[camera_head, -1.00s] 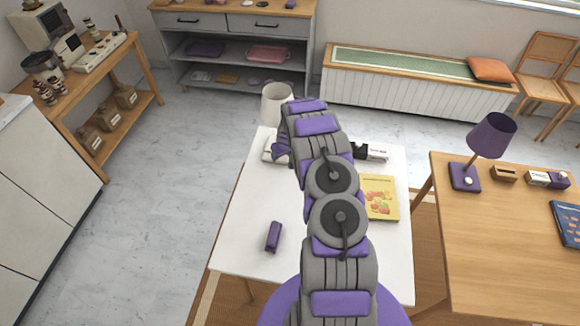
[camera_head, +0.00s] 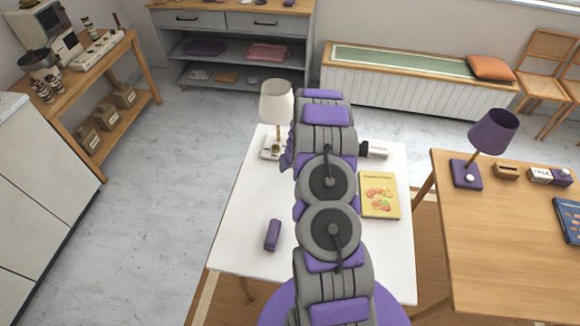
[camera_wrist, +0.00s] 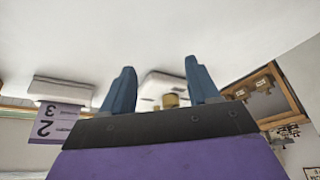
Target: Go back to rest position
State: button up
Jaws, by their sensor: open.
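My gripper (camera_wrist: 160,88) shows in the wrist view with its two blue fingers spread apart and nothing between them. In the head view my grey and purple arm rises over the white table, and the gripper itself is hidden behind the arm links. A lamp with a white shade (camera_head: 276,102) stands at the table's far left, just left of my arm, on a white base (camera_head: 271,152). The lamp's base, seen upside down, also shows beyond the fingers in the wrist view (camera_wrist: 165,86).
The white table (camera_head: 240,225) also carries a purple object (camera_head: 273,235), a yellow book (camera_head: 380,195) and a small box (camera_head: 376,149). A wooden table (camera_head: 500,235) with a purple lamp (camera_head: 493,132) stands at right. The floor at left (camera_head: 165,190) is clear.

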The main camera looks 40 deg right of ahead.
dwell(0.7)
jog(key=a+r+n+y, duration=0.2)
jog(key=a+r+y, duration=0.2)
jog(key=a+r, duration=1.85)
jog(key=s+a+r+n+g, duration=0.1)
jog(key=s+a+r, duration=0.4)
jog(key=s, duration=0.2)
jog(key=s+a+r+g, duration=0.2)
jog(key=s+a+r, duration=0.2)
jog(key=s+a, duration=0.15)
jog(key=s+r+g+h, duration=0.1)
jog(key=s+r, duration=0.2)
jog(key=s, duration=1)
jog(key=s+d+r+m+g+h, duration=0.1)
jog(key=s+r+g+h, duration=0.1)
jog(key=s, duration=1.1)
jog(key=shift+s+d+r, duration=0.25)
jog(key=shift+r, duration=0.3)
